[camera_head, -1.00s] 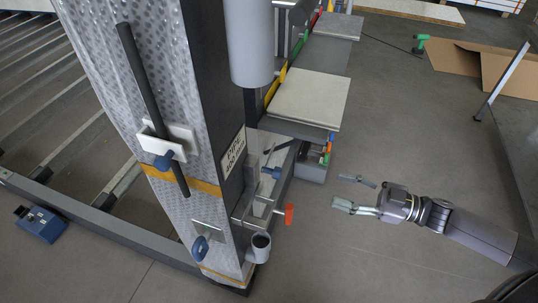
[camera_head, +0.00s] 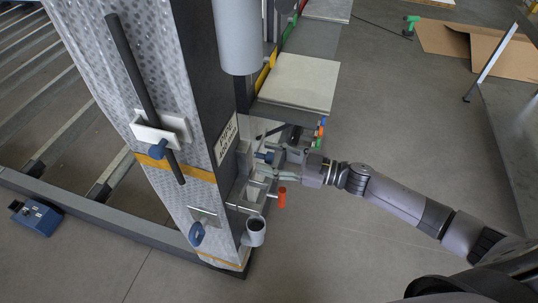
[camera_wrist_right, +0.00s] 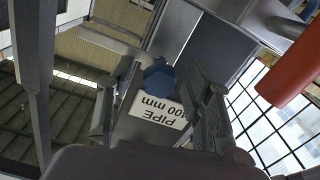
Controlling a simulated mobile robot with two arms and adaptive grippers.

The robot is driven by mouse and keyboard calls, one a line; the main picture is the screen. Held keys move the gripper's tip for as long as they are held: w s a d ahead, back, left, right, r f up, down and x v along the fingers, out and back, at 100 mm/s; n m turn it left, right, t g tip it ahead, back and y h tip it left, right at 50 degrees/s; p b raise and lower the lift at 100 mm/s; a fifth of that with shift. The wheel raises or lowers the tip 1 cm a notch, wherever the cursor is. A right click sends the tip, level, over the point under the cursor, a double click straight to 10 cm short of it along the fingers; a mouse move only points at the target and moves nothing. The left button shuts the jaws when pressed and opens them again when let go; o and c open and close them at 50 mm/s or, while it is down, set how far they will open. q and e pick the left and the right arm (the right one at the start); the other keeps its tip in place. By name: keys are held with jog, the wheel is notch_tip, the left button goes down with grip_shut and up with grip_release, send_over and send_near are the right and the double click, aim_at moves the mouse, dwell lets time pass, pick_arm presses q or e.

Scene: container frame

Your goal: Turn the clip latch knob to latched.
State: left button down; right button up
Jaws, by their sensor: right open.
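A blue knob (camera_head: 264,156) sits on the side of the frame's near post, beside pale metal fittings. It also shows in the right wrist view (camera_wrist_right: 158,79) as a faceted blue cap between the two fingers, above a "PIPE" label (camera_wrist_right: 158,110). My right gripper (camera_head: 272,164) is open, its fingers reaching left at this knob; I cannot tell whether they touch it. Another blue knob (camera_head: 157,150) is on a white clip (camera_head: 170,127) around a dark tilted rod (camera_head: 140,85). A third blue knob (camera_head: 197,233) is lower on the post. My left gripper is not in view.
A red-orange handle (camera_head: 282,197) sticks out just below my right gripper; it looms at the right wrist view's upper right (camera_wrist_right: 288,72). A grey cup (camera_head: 255,231) is below it. A pale board (camera_head: 295,82) lies above. Open floor (camera_head: 400,120) is to the right.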

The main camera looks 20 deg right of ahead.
jog(key=shift+w+a, duration=0.15)
jog(key=shift+a, duration=0.1)
jog(key=shift+c, duration=0.3)
grip_shut()
dwell(0.5)
